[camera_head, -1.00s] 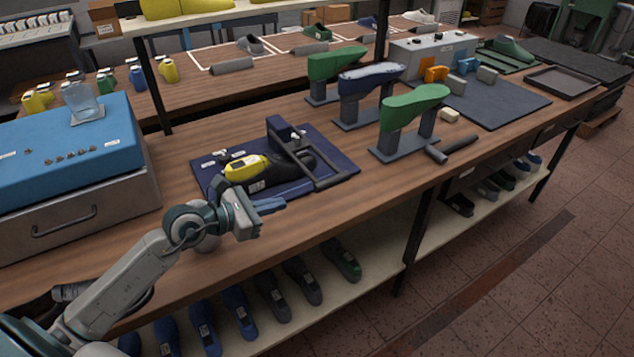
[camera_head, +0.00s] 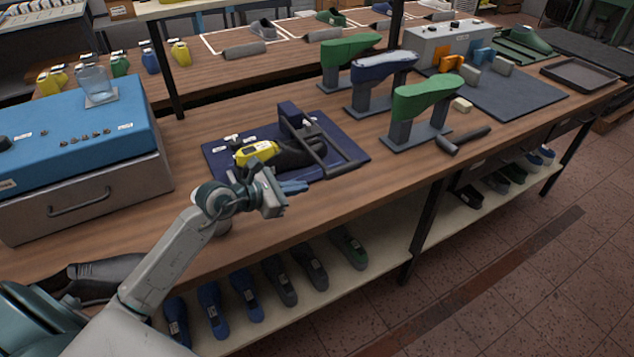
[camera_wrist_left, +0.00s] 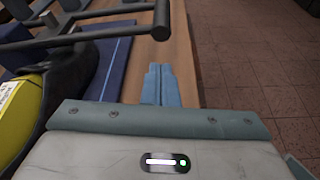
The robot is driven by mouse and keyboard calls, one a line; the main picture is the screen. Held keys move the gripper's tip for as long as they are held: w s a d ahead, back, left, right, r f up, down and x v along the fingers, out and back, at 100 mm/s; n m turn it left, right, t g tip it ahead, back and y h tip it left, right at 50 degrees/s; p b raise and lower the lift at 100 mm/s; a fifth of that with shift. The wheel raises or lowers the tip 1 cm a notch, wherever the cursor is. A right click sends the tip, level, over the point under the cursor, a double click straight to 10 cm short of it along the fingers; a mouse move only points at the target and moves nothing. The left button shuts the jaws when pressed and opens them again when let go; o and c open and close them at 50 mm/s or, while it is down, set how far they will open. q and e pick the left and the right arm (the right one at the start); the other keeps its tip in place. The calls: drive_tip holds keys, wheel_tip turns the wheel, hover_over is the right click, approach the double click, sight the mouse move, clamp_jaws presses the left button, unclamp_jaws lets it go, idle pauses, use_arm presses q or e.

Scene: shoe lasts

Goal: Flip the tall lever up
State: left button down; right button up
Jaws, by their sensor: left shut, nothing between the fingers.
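A navy fixture base (camera_head: 213,158) lies on the workbench, carrying a black-and-yellow shoe last (camera_head: 257,151). A dark lever with a crossbar handle (camera_head: 345,170) lies low and slanted across the fixture, beside its navy upright bracket (camera_head: 288,117). Its handle also shows at the top of the left wrist view (camera_wrist_left: 110,32), in front of my fingers. My left gripper (camera_head: 298,187) is shut and empty, with blue fingers, at the fixture's front edge, left of the handle and apart from it. The closed fingertips also show in the left wrist view (camera_wrist_left: 160,72). My right gripper is out of view.
A blue-topped case (camera_head: 70,140) stands at the left. Several lasts on stands (camera_head: 420,100) stand right of the fixture, with a dark hammer-like tool (camera_head: 465,140) near them. A lower shelf (camera_head: 380,255) holds shoes. The bench's front strip is mostly clear.

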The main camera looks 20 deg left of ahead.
use_arm(q)
drive_tip(key=p+x, duration=0.1)
drive_tip(key=x, duration=0.3)
drive_tip(key=shift+w+d, duration=0.15)
drive_tip(key=shift+w, duration=0.05)
drive_tip(key=shift+w+d+f, duration=0.25)
drive_tip(key=shift+w+d, duration=0.1)
drive_tip(key=shift+w, duration=0.2)
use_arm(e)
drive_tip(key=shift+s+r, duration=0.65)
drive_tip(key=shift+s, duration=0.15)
use_arm(q)
drive_tip(key=shift+r, duration=0.1)
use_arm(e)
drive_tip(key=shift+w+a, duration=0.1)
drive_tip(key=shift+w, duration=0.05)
